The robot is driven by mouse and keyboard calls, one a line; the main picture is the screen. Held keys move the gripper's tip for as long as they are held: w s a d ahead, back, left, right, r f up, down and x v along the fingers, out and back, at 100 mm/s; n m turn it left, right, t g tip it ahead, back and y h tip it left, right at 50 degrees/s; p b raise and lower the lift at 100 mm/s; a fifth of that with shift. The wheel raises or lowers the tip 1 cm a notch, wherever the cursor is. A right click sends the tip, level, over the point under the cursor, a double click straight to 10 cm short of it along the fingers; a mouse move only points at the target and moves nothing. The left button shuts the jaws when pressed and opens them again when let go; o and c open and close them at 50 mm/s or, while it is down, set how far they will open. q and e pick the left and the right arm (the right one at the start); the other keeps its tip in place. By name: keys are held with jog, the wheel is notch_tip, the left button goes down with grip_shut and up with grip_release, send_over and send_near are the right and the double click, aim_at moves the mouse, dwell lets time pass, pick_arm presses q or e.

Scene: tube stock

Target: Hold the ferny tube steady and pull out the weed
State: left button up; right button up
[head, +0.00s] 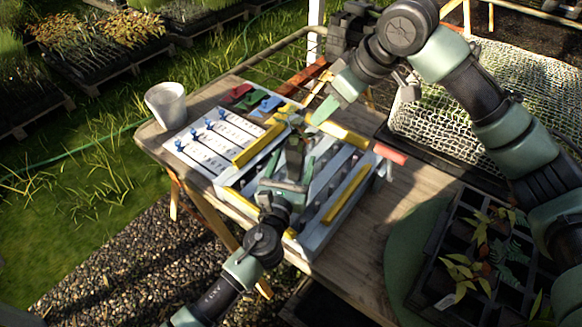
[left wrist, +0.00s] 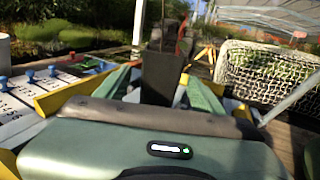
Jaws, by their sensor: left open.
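My left gripper (head: 292,160) is over the grey rack with yellow edge strips. In the left wrist view its green fingers (left wrist: 160,92) are apart, with a dark upright tube (left wrist: 161,75) between them. I cannot tell whether they touch it. The tube also shows in the head view (head: 295,152), with a small plant at its top, too small to tell fern from weed. My right gripper (head: 330,106) is just up and right of the tube top; a green finger shows, but its opening is unclear.
The grey rack (head: 318,238) stands on the wooden table (head: 357,258). A white board with blue pegs (head: 212,138), a white cup (head: 166,103) and coloured clips (head: 262,103) are at the left and back. A netted tray (head: 480,100) and a black seedling tray (head: 436,268) are at the right.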

aim_at(298, 147)
pick_arm(q)
jog(key=x, duration=0.6)
jog(key=shift+s, duration=0.1)
jog(key=shift+c, duration=0.2)
grip_shut()
pick_arm(e)
jog(key=shift+w, duration=0.1)
jog(key=shift+c, duration=0.3)
